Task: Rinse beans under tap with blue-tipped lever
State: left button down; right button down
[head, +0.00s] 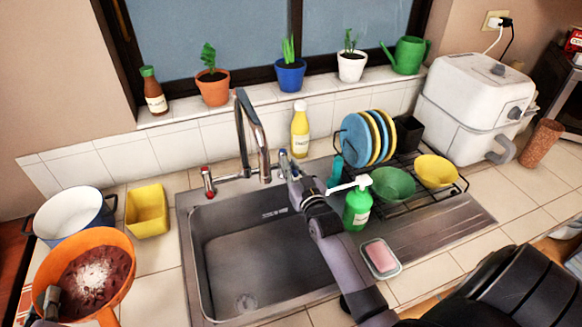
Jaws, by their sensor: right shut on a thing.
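An orange pan-like vessel (122,262) at the lower left holds dark red beans (80,285) with a white patch on top. My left gripper (50,300) is at the vessel's left rim; whether its jaws grip the rim is not clear. The metal tap (250,125) stands behind the sink, its spout over the basin. Its left lever has a red tip (206,172); its right lever has a blue tip (283,154). My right gripper (287,168) is shut on the blue-tipped lever, partly hiding it. No water stream is visible.
The sink basin (235,245) is empty. A white pot (75,215) and yellow container (147,210) stand left of it. Right of my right arm are a green soap bottle (357,206), pink soap dish (380,258) and dish rack (420,200). A yellow bottle (300,132) stands behind.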

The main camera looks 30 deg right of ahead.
jog(key=shift+d+r+n+y+b, duration=0.1)
jog(key=shift+d+n+y+b, duration=0.25)
jog(key=shift+n+y, duration=0.4)
jog(key=c, duration=1.6)
grip_release()
jog(key=shift+c, duration=0.2)
jog(key=shift+s+f, duration=0.2)
jog(key=shift+s, duration=0.3)
jog(key=s+a, duration=0.1)
jog(key=s, duration=1)
jog(key=shift+a+r, duration=0.15)
jog(key=shift+a, duration=0.05)
